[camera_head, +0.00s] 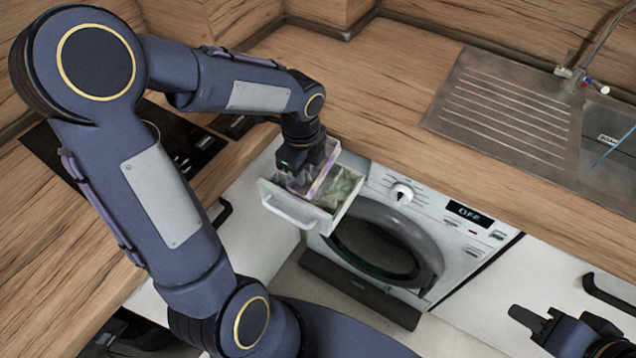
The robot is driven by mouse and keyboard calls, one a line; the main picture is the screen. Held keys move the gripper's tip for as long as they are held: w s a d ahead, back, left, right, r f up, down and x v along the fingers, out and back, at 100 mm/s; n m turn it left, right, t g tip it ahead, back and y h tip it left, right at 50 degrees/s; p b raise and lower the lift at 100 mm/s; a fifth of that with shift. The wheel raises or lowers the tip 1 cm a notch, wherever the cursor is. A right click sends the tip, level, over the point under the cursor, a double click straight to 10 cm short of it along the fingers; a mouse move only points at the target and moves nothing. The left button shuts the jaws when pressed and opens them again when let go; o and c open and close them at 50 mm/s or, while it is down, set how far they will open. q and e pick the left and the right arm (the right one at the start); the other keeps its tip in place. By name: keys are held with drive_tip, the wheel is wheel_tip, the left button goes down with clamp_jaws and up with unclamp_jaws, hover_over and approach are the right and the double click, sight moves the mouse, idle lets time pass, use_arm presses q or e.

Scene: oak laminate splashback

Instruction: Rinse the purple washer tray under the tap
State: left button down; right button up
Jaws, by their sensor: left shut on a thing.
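The washer's detergent drawer (286,207) is pulled out at the washer's upper left. The purple washer tray (325,178) sits in its left part, partly hidden by my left gripper. My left gripper (298,180) reaches down from above and is shut on the purple tray. A green compartment (338,187) shows beside it on the right. The metal tap (590,60) stands at the sink's back edge, at the upper right. My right gripper (545,328) is at the lower right, empty, before the cabinet front; its finger gap is unclear.
The sink's ribbed drainboard (510,105) lies left of the basin (612,150), which is cut off by the picture edge. The wooden counter (400,75) between hob (180,140) and sink is clear. The washing machine (400,235) reads OFF, its round door below.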

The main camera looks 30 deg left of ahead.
use_arm(q)
drive_tip(key=shift+s+a+r+p, duration=0.1)
drive_tip(key=shift+s+r+p, duration=0.75)
drive_tip(key=shift+s+r, duration=0.15)
drive_tip(key=shift+s, duration=0.1)
